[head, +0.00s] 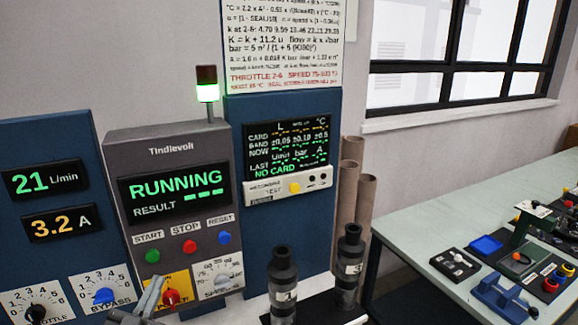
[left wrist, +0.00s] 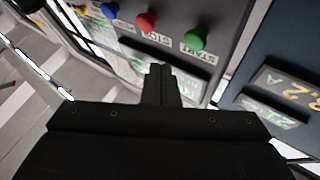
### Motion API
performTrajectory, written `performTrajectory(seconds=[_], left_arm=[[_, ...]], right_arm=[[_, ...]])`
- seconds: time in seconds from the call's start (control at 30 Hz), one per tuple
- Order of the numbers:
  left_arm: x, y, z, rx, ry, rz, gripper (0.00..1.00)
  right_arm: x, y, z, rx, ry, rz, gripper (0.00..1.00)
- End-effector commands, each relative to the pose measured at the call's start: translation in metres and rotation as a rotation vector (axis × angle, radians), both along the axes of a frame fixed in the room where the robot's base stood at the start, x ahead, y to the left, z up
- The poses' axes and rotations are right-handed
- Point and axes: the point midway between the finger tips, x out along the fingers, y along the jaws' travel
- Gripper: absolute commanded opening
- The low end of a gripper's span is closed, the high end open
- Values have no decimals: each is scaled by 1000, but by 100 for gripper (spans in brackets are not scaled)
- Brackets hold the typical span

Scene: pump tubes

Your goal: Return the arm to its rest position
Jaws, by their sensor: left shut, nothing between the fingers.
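My left gripper (head: 150,297) shows at the bottom of the head view, in front of the lower part of the grey Tindlevolt control box (head: 150,140). In the left wrist view its fingers (left wrist: 160,72) are together with nothing between them. They point toward the box's front, below the green START button (left wrist: 195,40) and the red STOP button (left wrist: 147,20). The gripper overlaps the area by the red knob (head: 171,297) in the head view; I cannot tell whether it touches. The screen (head: 175,187) reads RUNNING. My right gripper is not in view.
Two black pump tubes (head: 283,280) (head: 349,265), labelled 1 and 3, stand right of the box. Brown cylinders (head: 364,200) stand behind them. A blue panel (head: 40,150) with 21 L/min and 3.2 A displays is at left. A pale table (head: 430,225) holds several devices at right.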

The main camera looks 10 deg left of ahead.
Motion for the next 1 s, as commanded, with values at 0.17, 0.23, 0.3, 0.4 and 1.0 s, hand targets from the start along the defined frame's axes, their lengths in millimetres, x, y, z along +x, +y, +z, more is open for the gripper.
performTrajectory(seconds=[0.17, 0.23, 0.3, 0.4, 1.0], left_arm=[[-11, -12, -40, 8, 229, 2, 0], [-20, -16, -60, 10, 349, 8, 0], [-31, -20, -81, 12, 467, 20, 0], [-51, -22, -108, 11, 635, 41, 0], [-231, -17, -200, -72, 1508, 285, 0]], right_arm=[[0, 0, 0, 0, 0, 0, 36], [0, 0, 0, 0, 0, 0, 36], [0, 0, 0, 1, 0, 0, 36], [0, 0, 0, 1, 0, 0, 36], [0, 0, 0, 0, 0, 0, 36]])
